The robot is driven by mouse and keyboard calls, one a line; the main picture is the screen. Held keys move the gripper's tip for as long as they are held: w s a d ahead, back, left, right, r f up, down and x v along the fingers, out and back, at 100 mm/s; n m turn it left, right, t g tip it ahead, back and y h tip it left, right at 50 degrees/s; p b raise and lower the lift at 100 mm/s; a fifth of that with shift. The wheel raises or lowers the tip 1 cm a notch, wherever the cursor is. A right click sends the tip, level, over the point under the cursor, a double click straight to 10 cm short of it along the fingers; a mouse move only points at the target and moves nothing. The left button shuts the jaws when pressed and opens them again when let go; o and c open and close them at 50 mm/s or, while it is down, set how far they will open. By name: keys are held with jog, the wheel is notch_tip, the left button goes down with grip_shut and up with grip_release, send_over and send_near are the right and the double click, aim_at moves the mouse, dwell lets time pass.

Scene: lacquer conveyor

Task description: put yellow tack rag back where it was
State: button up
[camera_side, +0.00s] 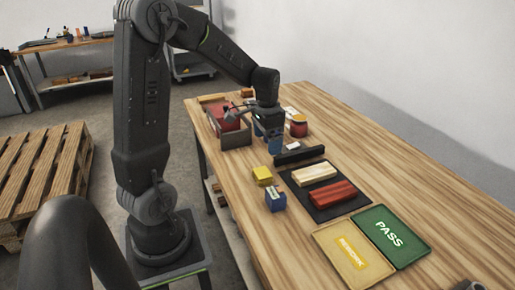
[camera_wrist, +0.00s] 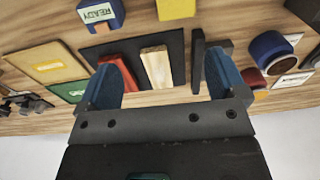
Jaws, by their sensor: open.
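The yellow tack rag (camera_side: 262,176) is a small yellow block on the wooden table, left of the dark mat and just behind the blue READY block (camera_side: 275,200). In the wrist view the rag (camera_wrist: 176,8) is cut by the top edge. My gripper (camera_side: 268,143) has blue fingers and is farther back, between the grey bin and the can. In the wrist view my gripper (camera_wrist: 163,82) is open, with nothing held between its fingers. It is apart from the rag.
A dark mat (camera_side: 296,188) bears a pale wooden block (camera_side: 314,173) and a red block (camera_side: 324,194). A black bar (camera_side: 299,154) lies behind it. The grey bin (camera_side: 235,138) and the can (camera_side: 298,126) flank my gripper. A green PASS tray (camera_side: 391,236) and yellow REWORK tray (camera_side: 350,251) lie in front.

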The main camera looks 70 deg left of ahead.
jog(key=s+d+r+t, duration=0.2)
jog(key=s+d+r, duration=0.3)
jog(key=d, duration=0.5)
jog(key=s+d+r+t, duration=0.3)
jog(key=s+d+r, duration=0.2)
jog(key=d, duration=0.5)
jog(key=s, duration=0.2)
jog(key=shift+s+r, duration=0.2)
jog(key=shift+s, duration=0.1)
